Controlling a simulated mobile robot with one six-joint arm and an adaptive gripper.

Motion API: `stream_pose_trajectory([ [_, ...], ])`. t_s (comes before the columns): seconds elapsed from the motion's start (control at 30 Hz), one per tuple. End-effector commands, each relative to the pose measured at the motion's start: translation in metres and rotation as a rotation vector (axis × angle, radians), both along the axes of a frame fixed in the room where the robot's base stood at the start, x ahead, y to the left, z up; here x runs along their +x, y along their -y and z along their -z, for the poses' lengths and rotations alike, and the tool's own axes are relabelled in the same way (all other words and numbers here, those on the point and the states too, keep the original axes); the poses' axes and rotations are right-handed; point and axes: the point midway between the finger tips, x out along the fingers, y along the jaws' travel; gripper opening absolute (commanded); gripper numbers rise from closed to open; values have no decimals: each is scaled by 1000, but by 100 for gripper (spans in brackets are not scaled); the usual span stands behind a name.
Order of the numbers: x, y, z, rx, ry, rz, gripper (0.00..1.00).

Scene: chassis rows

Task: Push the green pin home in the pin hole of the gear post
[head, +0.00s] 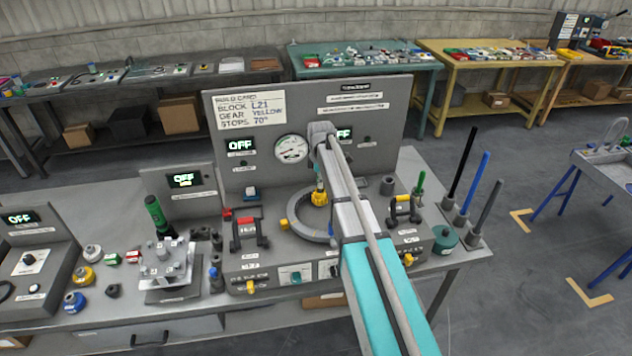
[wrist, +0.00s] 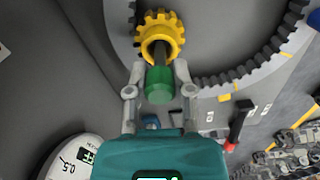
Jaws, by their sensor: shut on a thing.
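In the wrist view my gripper (wrist: 160,92) is shut on the green pin (wrist: 160,84), with a grey finger on each side of its green head. The pin's dark shank runs toward the middle of the yellow gear (wrist: 160,35). The gear hides the pin hole and the post, so I cannot tell how deep the shank sits. In the head view the yellow gear (head: 319,196) sits inside the grey ring (head: 300,222), under the end of my arm. The pin and my fingertips are hard to make out there.
A panel with a round gauge (head: 291,149) stands behind the ring. A red-handled clamp (head: 248,229) is left of the ring and a yellow-handled one (head: 404,208) is right. Upright black, blue and grey rods (head: 471,182) stand at the bench's right end.

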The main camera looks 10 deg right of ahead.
Motion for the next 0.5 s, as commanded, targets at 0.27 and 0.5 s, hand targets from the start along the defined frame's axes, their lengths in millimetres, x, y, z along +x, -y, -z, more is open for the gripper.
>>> stream_pose_trajectory([
  [0.27,0,0,5,0,0,0,0],
  [0.5,0,1,8,0,0,1,0],
])
